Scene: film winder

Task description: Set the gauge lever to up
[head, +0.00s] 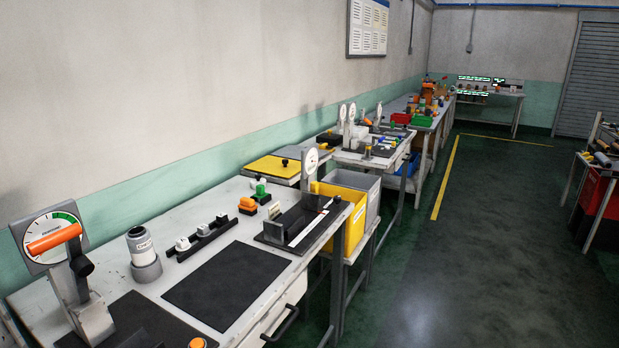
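A round white gauge dial (34,226) with a green band stands at the near left end of the bench. In front of it is a lever with an orange grip (54,239) lying almost level across the dial. The lever's dark arm runs down to a grey upright bracket (86,308) with a black knob (83,267) at its side. Part of the dial is hidden behind the grip. Neither of my grippers shows in the head view.
The bench (145,297) carries a black mat (226,286), a canister (143,250) and a black rack (202,238). Further along stands a smaller dial fixture (310,162). A yellow bin (346,196) is beyond the bench end.

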